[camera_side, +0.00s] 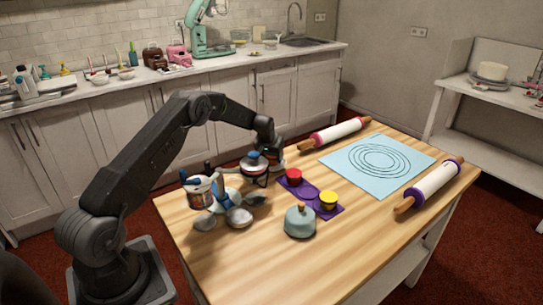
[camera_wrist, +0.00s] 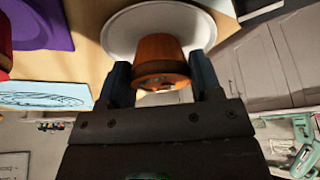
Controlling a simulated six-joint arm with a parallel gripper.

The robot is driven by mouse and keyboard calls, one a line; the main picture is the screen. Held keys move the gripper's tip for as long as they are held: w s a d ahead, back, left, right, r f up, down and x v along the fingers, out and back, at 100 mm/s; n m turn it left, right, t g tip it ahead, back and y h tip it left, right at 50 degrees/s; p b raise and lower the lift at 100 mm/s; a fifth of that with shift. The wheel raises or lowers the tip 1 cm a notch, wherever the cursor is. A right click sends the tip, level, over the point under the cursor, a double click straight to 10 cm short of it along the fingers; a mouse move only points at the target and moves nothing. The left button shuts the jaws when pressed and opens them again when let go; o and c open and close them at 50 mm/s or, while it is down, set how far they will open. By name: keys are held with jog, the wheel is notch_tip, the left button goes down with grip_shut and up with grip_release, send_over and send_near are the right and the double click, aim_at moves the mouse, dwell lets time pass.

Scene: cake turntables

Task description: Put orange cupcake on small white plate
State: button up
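The orange cupcake (camera_wrist: 160,58) sits between the two blue fingertips of my gripper (camera_wrist: 161,82) in the wrist view, with a finger against each side. The round white plate (camera_wrist: 120,33) lies behind the cupcake in that view, partly covered by it. Whether the cupcake touches the plate cannot be told. In the side view my gripper (camera_side: 257,163) is low over the back left of the table, and the cupcake and plate are hard to make out there.
A purple tray (camera_side: 308,194) holds a red cupcake (camera_side: 293,177) and a yellow cupcake (camera_side: 328,200). A grey domed lid (camera_side: 300,222) stands in front. A utensil pot (camera_side: 199,194) is at the left. A blue mat (camera_side: 410,160) and two rolling pins (camera_side: 335,133) (camera_side: 432,183) lie at the right.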

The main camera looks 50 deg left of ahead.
jog(key=o, duration=0.4)
jog(key=shift+r, duration=0.35)
jog(key=v, duration=1.2)
jog(key=s+d+r+m+t, duration=0.1)
jog(key=s+d+r+m, duration=0.1)
jog(key=s+d+r, duration=0.7)
jog(key=s+d+r+m, duration=0.1)
jog(key=s+d+r, duration=0.4)
jog(key=d+r, duration=0.4)
jog(key=s+d+m, duration=0.1)
jog(key=s+d, duration=0.3)
jog(key=s, duration=0.2)
jog(key=s+d+f+m+h, duration=0.1)
jog(key=s+d, duration=0.3)
jog(key=s, duration=0.3)
jog(key=s+d+f+m+t+h, duration=0.1)
jog(key=s+d, duration=0.3)
jog(key=s, duration=0.3)
jog(key=shift+s+f+m, duration=0.15)
jog(key=shift+s+m, duration=0.1)
jog(key=shift+m, duration=0.15)
